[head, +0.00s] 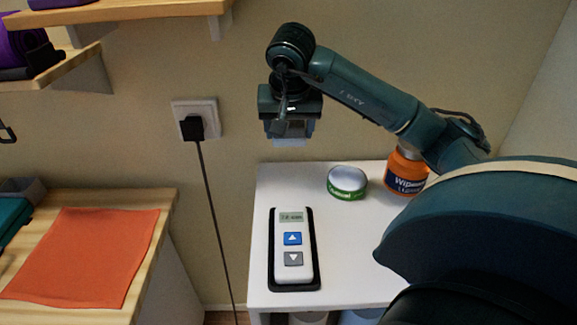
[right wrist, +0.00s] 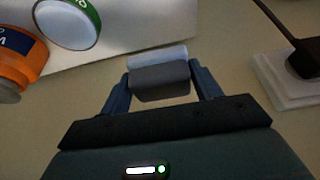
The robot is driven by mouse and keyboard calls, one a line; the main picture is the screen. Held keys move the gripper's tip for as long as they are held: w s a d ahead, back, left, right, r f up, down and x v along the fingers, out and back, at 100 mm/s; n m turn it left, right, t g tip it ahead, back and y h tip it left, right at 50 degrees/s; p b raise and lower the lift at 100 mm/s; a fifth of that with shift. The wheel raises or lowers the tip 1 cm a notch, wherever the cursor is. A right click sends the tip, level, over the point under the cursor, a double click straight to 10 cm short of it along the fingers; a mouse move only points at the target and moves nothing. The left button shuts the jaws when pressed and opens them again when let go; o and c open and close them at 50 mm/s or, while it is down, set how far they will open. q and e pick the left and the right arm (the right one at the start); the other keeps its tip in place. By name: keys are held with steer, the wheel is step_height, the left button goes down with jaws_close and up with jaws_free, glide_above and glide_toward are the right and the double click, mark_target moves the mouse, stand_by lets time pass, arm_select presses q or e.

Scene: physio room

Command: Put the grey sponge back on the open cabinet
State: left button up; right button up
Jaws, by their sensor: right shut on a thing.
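My right gripper (head: 288,135) is shut on the grey sponge (head: 291,142), holding it in the air in front of the wall, near the back edge of the white cabinet (head: 345,270) in the head view. In the right wrist view the sponge (right wrist: 160,80) sits between the two fingers (right wrist: 160,88), dark grey with a paler bluish layer. The cabinet's lower part is mostly cut off, with grey and blue things just showing below its top. My left gripper is not in view.
On the cabinet top are a remote-like device (head: 292,250) on a black base, a green-and-white tin (head: 347,183) and an orange wipes tub (head: 405,172). A plug (head: 193,128) with a hanging cable is left. A wooden counter (head: 150,215) holds an orange cloth (head: 85,255); wooden shelves (head: 120,10) are above.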

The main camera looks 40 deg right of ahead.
mark_target(289, 175)
step_height(289, 175, down, 10)
steer(key=shift+r+b, duration=0.1)
steer(key=shift+b, duration=0.2)
steer(key=shift+f, duration=0.2)
steer(key=o, duration=0.9)
steer(key=shift+r, duration=0.1)
steer(key=shift+p+v, duration=0.65)
steer(key=shift+v, duration=5.45)
